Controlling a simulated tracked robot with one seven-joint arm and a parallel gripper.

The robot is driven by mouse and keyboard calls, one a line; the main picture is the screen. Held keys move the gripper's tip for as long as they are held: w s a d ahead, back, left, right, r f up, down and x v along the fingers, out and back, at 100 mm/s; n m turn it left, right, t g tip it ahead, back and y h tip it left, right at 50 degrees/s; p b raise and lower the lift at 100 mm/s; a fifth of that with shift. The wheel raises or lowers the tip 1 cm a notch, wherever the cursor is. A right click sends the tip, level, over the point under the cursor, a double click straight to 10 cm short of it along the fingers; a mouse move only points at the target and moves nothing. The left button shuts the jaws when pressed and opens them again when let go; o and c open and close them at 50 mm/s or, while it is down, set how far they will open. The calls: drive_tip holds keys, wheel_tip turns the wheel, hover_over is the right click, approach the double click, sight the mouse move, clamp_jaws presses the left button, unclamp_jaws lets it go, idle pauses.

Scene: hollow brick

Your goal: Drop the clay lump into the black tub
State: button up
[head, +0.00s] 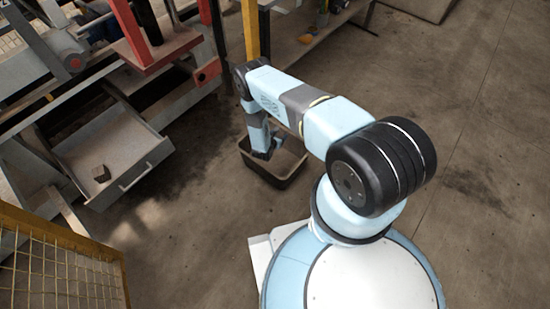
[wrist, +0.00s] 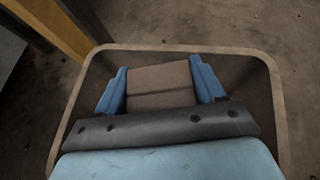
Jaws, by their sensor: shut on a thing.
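The clay lump (wrist: 160,82) is a grey-brown block with flat faces, held between the two blue fingers of my gripper (wrist: 160,88) in the wrist view. The black tub (wrist: 190,48) lies below it, its pale, worn rim framing the gripper and the lump. In the head view the tub (head: 284,182) stands on the floor, with my gripper (head: 266,152) pointing down over its left part. The lump is not clear in the head view. How high it is above the tub's bottom I cannot tell.
A grey metal tray (head: 135,181) with a handle juts out at the left and holds a small brown block (head: 100,173). A yellow post (head: 250,28) stands behind the tub. A yellow mesh fence (head: 60,265) is at lower left. The floor at right is clear.

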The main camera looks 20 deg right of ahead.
drive_tip(key=shift+f, duration=0.35)
drive_tip(key=o, duration=1.2)
drive_tip(key=shift+o, duration=0.2)
drive_tip(key=shift+s+a+r, duration=0.3)
drive_tip(key=shift+s+a, duration=0.05)
drive_tip(key=v, duration=1.2)
drive_tip(key=shift+s+a, duration=0.2)
drive_tip(key=shift+s, duration=0.1)
